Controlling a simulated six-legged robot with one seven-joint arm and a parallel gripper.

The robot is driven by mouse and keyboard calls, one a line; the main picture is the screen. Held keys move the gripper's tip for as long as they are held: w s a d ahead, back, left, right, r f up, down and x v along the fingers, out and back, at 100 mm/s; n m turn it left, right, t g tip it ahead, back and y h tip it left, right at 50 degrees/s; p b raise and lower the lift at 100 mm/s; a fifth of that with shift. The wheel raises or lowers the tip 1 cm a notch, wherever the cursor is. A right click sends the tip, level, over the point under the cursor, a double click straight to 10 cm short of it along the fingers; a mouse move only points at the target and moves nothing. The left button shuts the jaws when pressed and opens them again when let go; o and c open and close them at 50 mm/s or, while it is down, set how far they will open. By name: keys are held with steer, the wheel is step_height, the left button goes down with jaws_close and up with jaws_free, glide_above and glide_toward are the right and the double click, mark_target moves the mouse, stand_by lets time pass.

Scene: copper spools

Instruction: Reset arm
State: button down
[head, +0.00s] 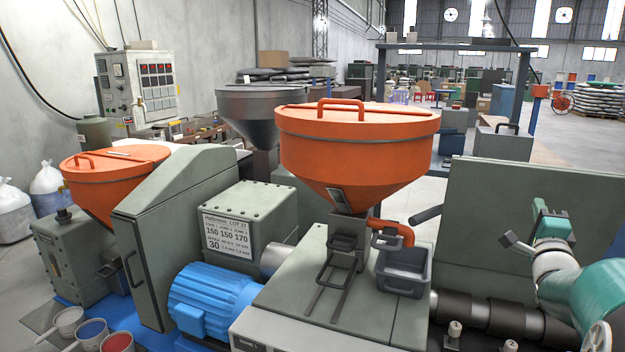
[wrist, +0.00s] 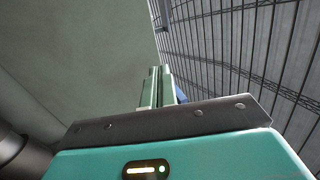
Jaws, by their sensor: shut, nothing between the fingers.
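My gripper (wrist: 161,76) shows in the wrist view with its two pale green fingers close together, shut and empty. It points up and away, past a grey-green surface on the left and towards the gridded roof. In the head view my gripper (head: 540,207) is at the right, in front of a large grey-green machine panel (head: 545,190). It is held above the dark machine barrel (head: 500,316). My arm reaches in from the right edge and is bent. The fingertips are small in the head view.
A large orange hopper (head: 355,150) stands in the middle, with a dark open bin (head: 403,270) below it. A blue motor (head: 213,298) and a second orange hopper (head: 112,170) are at the left. Several buckets stand at lower left. Open floor lies behind at right.

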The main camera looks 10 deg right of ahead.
steer(key=s+a+f+n+g+y, duration=0.15)
steer(key=a+n, duration=0.25)
steer(key=a, duration=0.4)
steer(key=a+f+n+g+y, duration=0.2)
steer(key=a+n+g+y, duration=0.15)
steer(key=a, duration=0.55)
steer(key=a+f+n+g+y, duration=0.15)
steer(key=a+n, duration=0.25)
steer(key=a, duration=0.4)
steer(key=s+a+f+n+g+y, duration=0.2)
steer(key=s+a+f+n, duration=0.3)
steer(key=s+a, duration=0.3)
steer(key=s+a+f+n+g+y, duration=0.2)
steer(key=s+a+f+n+g, duration=0.2)
steer(key=s+a+n, duration=0.3)
steer(key=s+a+f, duration=0.1)
steer(key=s+a, duration=0.1)
steer(key=s, duration=0.2)
steer(key=shift+s+a+f+y, duration=0.2)
steer(key=shift+a+f+y, duration=0.05)
steer(key=shift+y, duration=0.1)
steer(key=shift+d+g, duration=0.1)
steer(key=shift+g, duration=0.15)
